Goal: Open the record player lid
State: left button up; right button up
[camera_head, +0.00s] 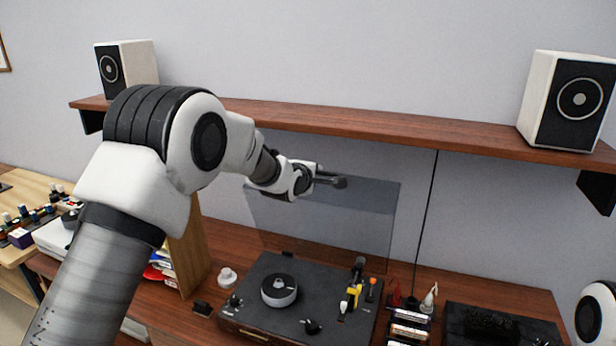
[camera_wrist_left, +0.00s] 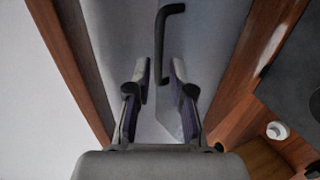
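The record player (camera_head: 255,270) stands on the wooden cabinet, with a dark top and a round platter (camera_head: 279,290). Its see-through grey lid (camera_head: 340,225) stands raised, almost upright, at the back. My left gripper (camera_head: 322,177) is at the lid's upper edge. In the head view the gripper partly hides the handle area. My right gripper is out of view.
A wooden shelf (camera_head: 400,140) runs behind and above the lid, with a speaker (camera_head: 568,100) at right and another (camera_head: 127,68) at left. Small tools and bottles (camera_head: 410,315) stand right of the player, beside a black device (camera_head: 490,325).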

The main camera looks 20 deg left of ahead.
pick_arm(q)
jog(key=v, duration=0.6)
jog(key=shift+s, duration=0.3)
jog(key=shift+r, duration=0.15)
